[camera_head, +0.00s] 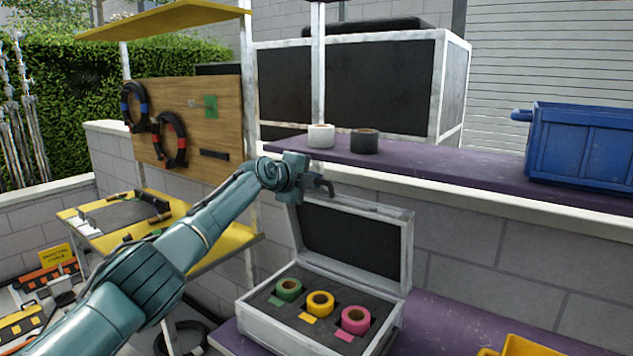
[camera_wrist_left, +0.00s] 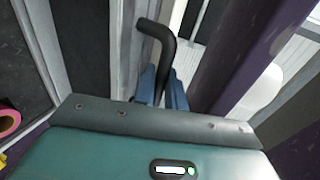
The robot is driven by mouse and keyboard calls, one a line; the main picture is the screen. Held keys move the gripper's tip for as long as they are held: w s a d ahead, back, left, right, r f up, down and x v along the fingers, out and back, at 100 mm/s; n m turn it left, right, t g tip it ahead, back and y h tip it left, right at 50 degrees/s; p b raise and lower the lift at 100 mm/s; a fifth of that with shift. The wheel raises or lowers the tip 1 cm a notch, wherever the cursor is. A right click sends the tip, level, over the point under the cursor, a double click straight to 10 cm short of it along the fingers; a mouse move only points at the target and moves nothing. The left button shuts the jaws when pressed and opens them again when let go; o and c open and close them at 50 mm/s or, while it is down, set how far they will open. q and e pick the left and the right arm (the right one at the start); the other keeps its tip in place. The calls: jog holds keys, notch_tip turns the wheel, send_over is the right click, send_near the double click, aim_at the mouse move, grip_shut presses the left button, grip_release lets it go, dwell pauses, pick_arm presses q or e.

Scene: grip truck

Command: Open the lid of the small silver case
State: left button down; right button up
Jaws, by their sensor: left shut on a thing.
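The small silver case (camera_head: 262,324) stands on the lower purple shelf. Its lid (camera_head: 352,240) is up, standing roughly upright at the back with its dark lining showing. Inside, green, yellow and pink tape rolls (camera_head: 320,302) sit in dark foam. My left gripper (camera_head: 312,186) is at the upper left corner of the lid; I cannot tell whether it touches it. In the left wrist view its blue fingers (camera_wrist_left: 162,88) are shut on a black bent rod (camera_wrist_left: 158,36), whose hooked end sticks out beyond them. My right gripper is not in view.
The upper purple shelf (camera_head: 440,168) carries a white roll (camera_head: 321,136), a black roll (camera_head: 364,141) and a blue bin (camera_head: 580,145). A yellow bin (camera_head: 535,347) stands at lower right. A yellow rack (camera_head: 232,245) with tools is at left.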

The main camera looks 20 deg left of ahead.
pick_arm(q)
jog(key=shift+d, duration=0.1)
dwell(0.3)
jog(key=c, duration=1.5)
grip_release()
jog(key=shift+c, duration=0.2)
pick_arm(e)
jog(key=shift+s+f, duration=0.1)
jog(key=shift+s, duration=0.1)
pick_arm(q)
jog(key=shift+s, duration=0.1)
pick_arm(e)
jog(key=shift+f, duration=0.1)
pick_arm(q)
jog(key=shift+s+a+r+b, duration=0.1)
jog(key=shift+s+a+b, duration=0.2)
jog(key=shift+s+a, duration=0.1)
jog(key=b+v, duration=0.3)
jog(key=v, duration=0.9)
jog(key=shift+d+r, duration=0.15)
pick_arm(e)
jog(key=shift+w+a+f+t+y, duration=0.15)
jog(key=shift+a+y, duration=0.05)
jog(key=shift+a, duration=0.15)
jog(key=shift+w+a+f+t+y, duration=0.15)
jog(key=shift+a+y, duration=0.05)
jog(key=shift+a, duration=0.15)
